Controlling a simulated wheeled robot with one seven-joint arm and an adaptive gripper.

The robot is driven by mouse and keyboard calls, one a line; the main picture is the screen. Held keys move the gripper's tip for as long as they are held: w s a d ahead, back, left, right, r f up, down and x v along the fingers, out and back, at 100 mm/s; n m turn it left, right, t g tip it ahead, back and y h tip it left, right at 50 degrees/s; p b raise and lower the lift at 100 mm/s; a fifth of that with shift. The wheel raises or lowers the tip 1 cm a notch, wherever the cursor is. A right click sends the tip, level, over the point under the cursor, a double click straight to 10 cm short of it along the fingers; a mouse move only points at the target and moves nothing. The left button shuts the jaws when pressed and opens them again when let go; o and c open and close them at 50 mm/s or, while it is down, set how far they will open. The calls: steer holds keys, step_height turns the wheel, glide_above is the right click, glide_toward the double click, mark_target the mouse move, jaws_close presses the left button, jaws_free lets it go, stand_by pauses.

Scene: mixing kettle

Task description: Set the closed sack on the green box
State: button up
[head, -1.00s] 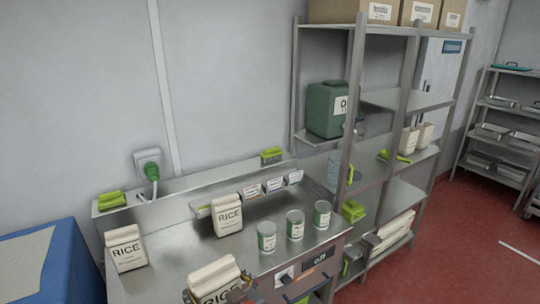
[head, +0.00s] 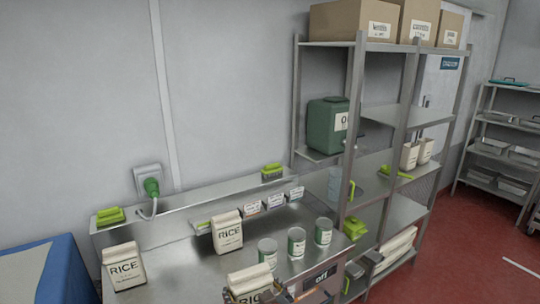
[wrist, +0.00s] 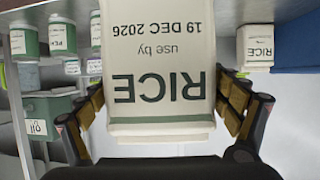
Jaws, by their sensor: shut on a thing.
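My gripper (head: 258,295) is at the bottom edge of the head view, shut on a white rice sack (head: 248,278). In the wrist view the held sack (wrist: 160,60) appears upside down between my fingers, its folded end looking closed. The green box (head: 327,125), with an oil label, stands on a rack shelf, up and right of my gripper. It also shows in the wrist view (wrist: 48,112) at the left, apart from the sack. Its top looks bare in the head view.
Two more rice sacks (head: 123,267) (head: 227,231) stand on the steel counter, with several cans (head: 296,243) to their right. The metal rack (head: 352,150) has posts beside the green box. Cardboard boxes (head: 338,20) sit on its top shelf.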

steer(key=s+d+f+m+t+h, duration=0.1)
steer(key=d+f+m+h, duration=0.4)
steer(key=d+f, duration=1.7)
steer(key=shift+d+f+h, duration=0.2)
steer(key=shift+d+h, duration=0.2)
steer(key=shift+d, duration=0.8)
steer(key=shift+a, duration=0.1)
